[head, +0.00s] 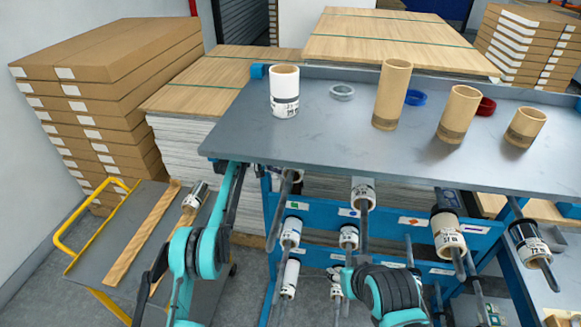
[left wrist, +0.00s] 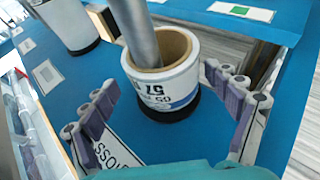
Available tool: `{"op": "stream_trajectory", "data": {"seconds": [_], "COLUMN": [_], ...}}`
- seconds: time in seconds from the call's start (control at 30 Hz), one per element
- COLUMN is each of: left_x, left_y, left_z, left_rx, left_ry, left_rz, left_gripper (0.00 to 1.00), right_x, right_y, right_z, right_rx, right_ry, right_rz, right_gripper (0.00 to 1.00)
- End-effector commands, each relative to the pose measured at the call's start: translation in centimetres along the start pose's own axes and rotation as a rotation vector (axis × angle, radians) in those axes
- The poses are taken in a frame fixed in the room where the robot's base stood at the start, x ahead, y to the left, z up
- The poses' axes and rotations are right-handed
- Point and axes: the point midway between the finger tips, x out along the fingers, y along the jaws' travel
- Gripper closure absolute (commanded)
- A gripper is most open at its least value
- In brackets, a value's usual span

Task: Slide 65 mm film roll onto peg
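In the left wrist view my left gripper (left wrist: 163,76) is open, with one finger on each side of a white film roll (left wrist: 160,86). The roll has a brown core and a label where 65 and 57 seem to show. It sits around a grey peg (left wrist: 133,28) in front of a blue panel, and the fingers look apart from it. I cannot tell which roll this is in the head view. There, white rolls hang on pegs under the table, among them one at upper left (head: 291,232) and one at centre (head: 362,193). My right gripper is not in view.
The grey table (head: 330,135) holds a white roll (head: 284,91), brown cores (head: 391,94) and coloured rings (head: 342,91). Its edge overhangs the blue peg rack (head: 395,220). A cart (head: 100,235) stands at left, with a roll (head: 195,195) on it. Another roll (left wrist: 66,24) is near my left gripper.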

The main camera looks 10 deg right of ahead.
Motion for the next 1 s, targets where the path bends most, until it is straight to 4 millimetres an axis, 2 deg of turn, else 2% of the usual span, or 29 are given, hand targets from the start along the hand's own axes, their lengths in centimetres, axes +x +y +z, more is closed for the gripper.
{"op": "stream_trajectory", "data": {"seconds": [0.23, 0.37, 0.57, 0.8, 1.0], "left_x": [-0.1, -1.1, -5.2, -9.9, -12.7], "left_y": [0.0, 0.0, -0.1, -3.9, -6.3], "left_z": [0.0, -0.1, -0.1, 1.4, 2.3], "left_rx": [0.0, -0.001, -0.002, -0.003, -0.002], "left_ry": [0.0, 0.001, 0.002, 0.002, 0.002], "left_rz": [0.0, -0.001, -0.001, -0.001, -0.001], "left_gripper": [0.12, 0.12, 0.12, 0.12, 0.12], "right_x": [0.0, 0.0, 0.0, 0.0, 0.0], "right_y": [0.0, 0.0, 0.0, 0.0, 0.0], "right_z": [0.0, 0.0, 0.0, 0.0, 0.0], "right_rx": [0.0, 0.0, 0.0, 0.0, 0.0], "right_ry": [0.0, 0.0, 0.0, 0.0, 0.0], "right_rz": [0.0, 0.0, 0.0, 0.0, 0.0], "right_gripper": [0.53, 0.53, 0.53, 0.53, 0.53]}}
